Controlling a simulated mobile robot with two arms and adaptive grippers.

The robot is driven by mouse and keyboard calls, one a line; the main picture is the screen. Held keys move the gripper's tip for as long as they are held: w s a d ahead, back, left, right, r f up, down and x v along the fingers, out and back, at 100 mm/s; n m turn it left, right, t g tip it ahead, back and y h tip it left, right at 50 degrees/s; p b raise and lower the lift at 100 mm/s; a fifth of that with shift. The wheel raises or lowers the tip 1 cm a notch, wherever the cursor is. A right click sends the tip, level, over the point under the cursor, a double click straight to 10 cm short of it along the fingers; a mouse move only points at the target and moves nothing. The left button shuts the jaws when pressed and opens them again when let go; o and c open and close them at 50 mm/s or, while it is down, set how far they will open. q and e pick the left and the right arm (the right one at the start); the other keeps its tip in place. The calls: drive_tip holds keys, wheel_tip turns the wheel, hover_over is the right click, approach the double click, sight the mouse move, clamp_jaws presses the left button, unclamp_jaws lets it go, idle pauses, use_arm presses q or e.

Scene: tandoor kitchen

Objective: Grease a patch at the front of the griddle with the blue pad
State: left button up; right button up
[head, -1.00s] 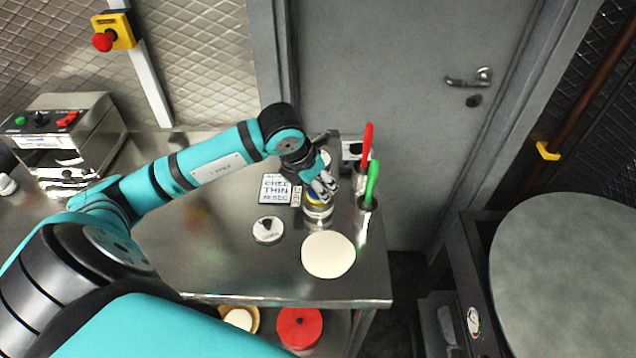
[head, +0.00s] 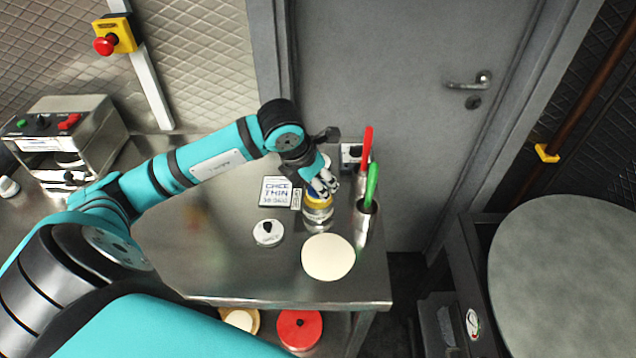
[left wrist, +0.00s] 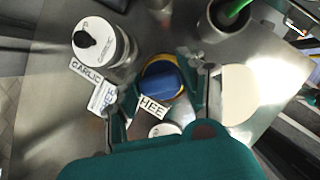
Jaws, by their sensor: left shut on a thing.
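The blue pad (left wrist: 157,84) shows in the left wrist view, at the mouth of a metal pot with a yellow rim (left wrist: 148,66). In the head view this pot (head: 318,222) stands near the back right of the steel table. My left gripper (head: 324,188) is over the pot, fingers pointing down, and is shut on the blue pad. The fingers hide most of the pad in the head view. The griddle (head: 568,275) is the large round grey plate at the right, bare where visible. My right gripper is not in view.
A flat pale disc (head: 328,257) lies in front of the pot. Holders with a red handle (head: 366,145) and a green handle (head: 371,184) stand beside it. A lidded container (head: 268,232) and lettered card (head: 275,191) are to the left. A gap separates table and griddle.

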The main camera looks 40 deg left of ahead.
use_arm(q)
drive_tip(key=shift+r+p, duration=1.25)
drive_tip(key=shift+r, duration=1.45)
